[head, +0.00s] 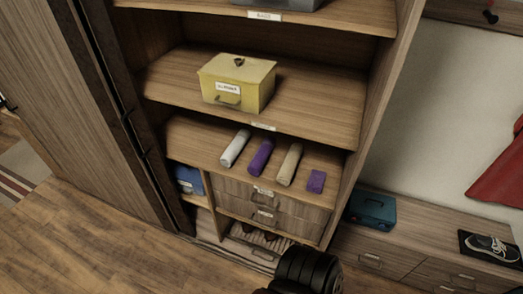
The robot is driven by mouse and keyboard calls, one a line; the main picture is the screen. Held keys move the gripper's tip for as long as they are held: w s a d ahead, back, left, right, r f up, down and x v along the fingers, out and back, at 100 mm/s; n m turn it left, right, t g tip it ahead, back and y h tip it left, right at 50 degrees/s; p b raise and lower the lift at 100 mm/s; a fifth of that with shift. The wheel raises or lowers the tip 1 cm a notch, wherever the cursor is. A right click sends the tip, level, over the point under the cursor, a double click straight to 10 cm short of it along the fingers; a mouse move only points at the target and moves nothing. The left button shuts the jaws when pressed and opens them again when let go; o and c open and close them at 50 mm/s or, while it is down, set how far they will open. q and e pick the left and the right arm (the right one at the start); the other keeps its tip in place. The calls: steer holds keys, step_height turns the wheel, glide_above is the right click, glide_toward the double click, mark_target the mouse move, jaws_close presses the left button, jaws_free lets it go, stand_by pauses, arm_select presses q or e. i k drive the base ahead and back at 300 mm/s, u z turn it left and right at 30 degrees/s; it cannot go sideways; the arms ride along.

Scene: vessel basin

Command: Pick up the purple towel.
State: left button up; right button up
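A rolled purple towel (261,157) lies on the lower open shelf of the wooden cabinet, between a white roll (235,148) and a beige roll (290,164). A smaller purple block-shaped item (316,181) lies at the right end of the same shelf; I cannot tell whether it is also a towel.
A yellow labelled box (237,82) sits one shelf higher. Drawers (262,197) are below the towels. A black ribbed object (307,269), unclear what, is at the bottom edge. A low cabinet at right holds a teal case (371,208) and a sneaker (492,247).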

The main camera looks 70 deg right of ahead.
mark_target(255, 168)
steer(key=z, duration=0.7)
steer(key=i, duration=0.85)
steer(key=z, duration=0.95)
